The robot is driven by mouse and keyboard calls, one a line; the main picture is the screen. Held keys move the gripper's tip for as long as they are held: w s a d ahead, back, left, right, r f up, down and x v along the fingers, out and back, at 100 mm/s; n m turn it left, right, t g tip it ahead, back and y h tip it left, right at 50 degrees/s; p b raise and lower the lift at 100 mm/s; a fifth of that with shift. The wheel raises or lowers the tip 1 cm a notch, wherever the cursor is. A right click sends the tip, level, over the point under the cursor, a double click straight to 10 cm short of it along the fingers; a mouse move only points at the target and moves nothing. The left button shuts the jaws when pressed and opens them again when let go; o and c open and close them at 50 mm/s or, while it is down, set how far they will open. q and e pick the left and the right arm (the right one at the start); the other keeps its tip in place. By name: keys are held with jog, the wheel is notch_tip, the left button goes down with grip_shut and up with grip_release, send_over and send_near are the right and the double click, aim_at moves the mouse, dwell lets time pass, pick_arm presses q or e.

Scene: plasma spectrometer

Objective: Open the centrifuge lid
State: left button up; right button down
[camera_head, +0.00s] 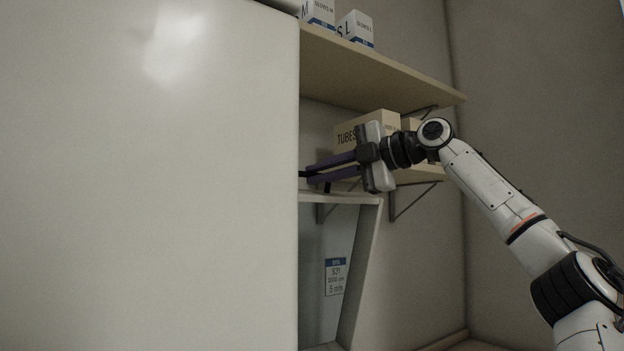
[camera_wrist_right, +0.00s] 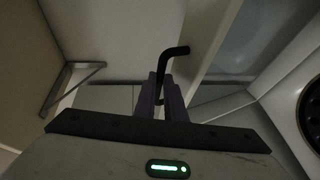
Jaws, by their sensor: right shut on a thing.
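My right gripper (camera_head: 310,177) reaches left from the right arm, with its purple fingers just above a pale frame (camera_head: 367,255). In the right wrist view the fingers (camera_wrist_right: 160,78) are closed around a black bent handle (camera_wrist_right: 176,51), whose end sticks out past the tips. In the head view only small dark bits show at the fingers. The frame surrounds a grey-blue panel with a label (camera_head: 336,277). I cannot tell for sure whether this frame or the large pale panel (camera_head: 150,180) is the centrifuge lid. My left gripper is not in view.
The large pale panel fills the left half and hides what lies behind it. A wall shelf (camera_head: 390,78) with glove boxes (camera_head: 356,28) is above my gripper. A tubes box (camera_head: 345,135) stands on a lower shelf behind it. Bare wall lies to the right.

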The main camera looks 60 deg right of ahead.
jog(key=shift+w+d+r, duration=0.25)
jog(key=shift+w+r, duration=0.25)
jog(key=shift+r, duration=0.3)
jog(key=c, duration=1.8)
grip_release()
jog(key=shift+s, duration=0.25)
jog(key=shift+f, duration=0.2)
jog(key=s, duration=0.3)
jog(key=s+r, duration=0.1)
jog(key=s, duration=0.2)
jog(key=s+r, duration=0.1)
jog(key=s, duration=0.3)
jog(key=shift+f, duration=0.1)
